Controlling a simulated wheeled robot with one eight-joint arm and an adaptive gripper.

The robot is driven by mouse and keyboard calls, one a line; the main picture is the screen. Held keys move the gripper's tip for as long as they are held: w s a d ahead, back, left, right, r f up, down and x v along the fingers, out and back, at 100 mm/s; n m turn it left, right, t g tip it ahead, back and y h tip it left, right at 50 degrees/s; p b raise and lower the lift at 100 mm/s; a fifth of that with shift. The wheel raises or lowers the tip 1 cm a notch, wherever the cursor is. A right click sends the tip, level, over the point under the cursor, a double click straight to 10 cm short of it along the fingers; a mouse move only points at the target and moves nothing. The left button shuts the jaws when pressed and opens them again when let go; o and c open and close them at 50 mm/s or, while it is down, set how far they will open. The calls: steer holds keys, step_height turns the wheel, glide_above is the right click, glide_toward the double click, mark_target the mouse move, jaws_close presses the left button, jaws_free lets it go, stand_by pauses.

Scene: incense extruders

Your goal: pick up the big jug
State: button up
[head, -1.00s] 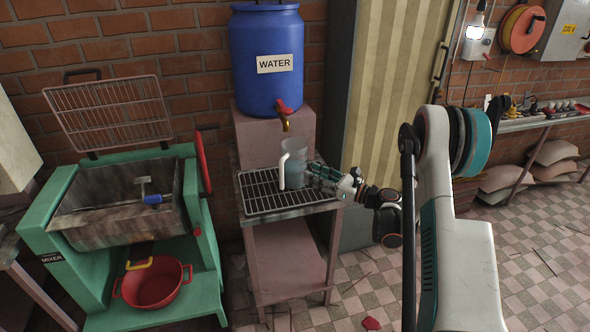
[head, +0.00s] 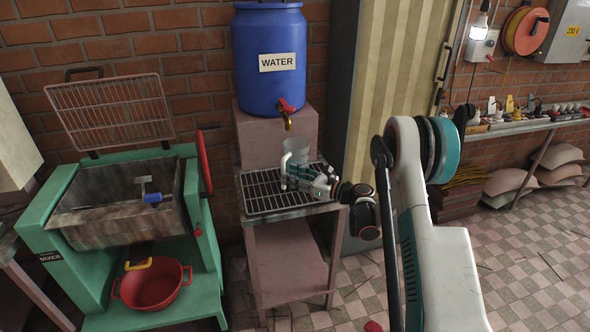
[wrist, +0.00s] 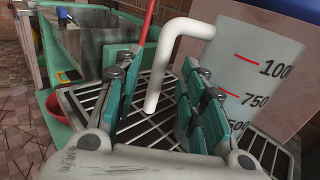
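The big jug (head: 296,148) is a clear, upright container with a white handle and red measuring marks. It stands on the black grate (head: 262,201) below the water barrel's tap. My gripper (head: 299,174) is in front of it and hides its lower part in the head view. In the wrist view the jug (wrist: 257,75) fills the upper right. Its white handle (wrist: 160,75) shows between the two spread teal fingers of my gripper (wrist: 165,84). Gaps show on both sides of the handle, so the gripper looks open and not closed on it.
The blue water barrel (head: 268,40) with a red-handled tap (head: 287,108) stands on a block behind the jug. The green mixer (head: 187,215) is at the left, with a red pot (head: 152,287) on its lower shelf. A striped panel (head: 393,80) stands close on the right.

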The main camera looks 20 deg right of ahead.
steer(key=b+x, duration=0.1)
steer(key=x, duration=0.3)
jaws_close()
steer(key=shift+r, duration=0.15)
